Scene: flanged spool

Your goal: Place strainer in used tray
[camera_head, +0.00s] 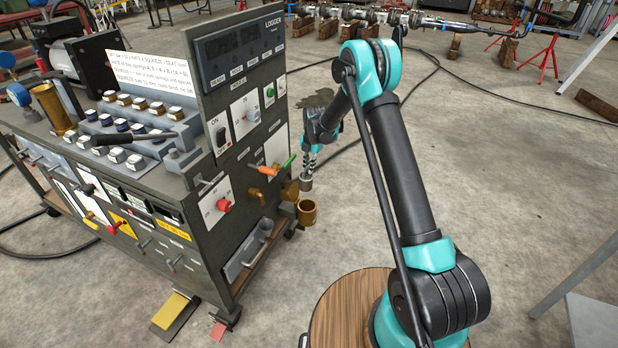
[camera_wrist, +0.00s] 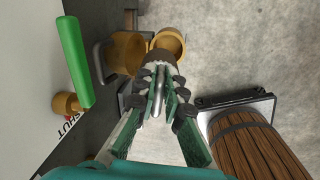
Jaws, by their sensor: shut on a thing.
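My gripper (camera_head: 310,160) hangs beside the right end of the dark cart. In the wrist view, my gripper (camera_wrist: 160,102) is shut on the metal stem of what looks like the strainer (camera_wrist: 160,60), a short brown-grey cylinder. The strainer (camera_head: 306,183) points down, just above an open brass cup (camera_head: 306,213); in the head view they look apart. The cup (camera_wrist: 170,40) also shows just beyond the strainer in the wrist view. A grey tray (camera_head: 236,272) is fixed low on the cart's end panel, left of the cup; I cannot read a label for it.
The cart's panel (camera_head: 240,150) carries switches, a red knob (camera_head: 224,205), a green-handled lever (camera_head: 289,161) and an orange one beside it. A second brass fitting (camera_head: 290,190) sits by the cup. A round wooden top (camera_head: 335,315) is at the front.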

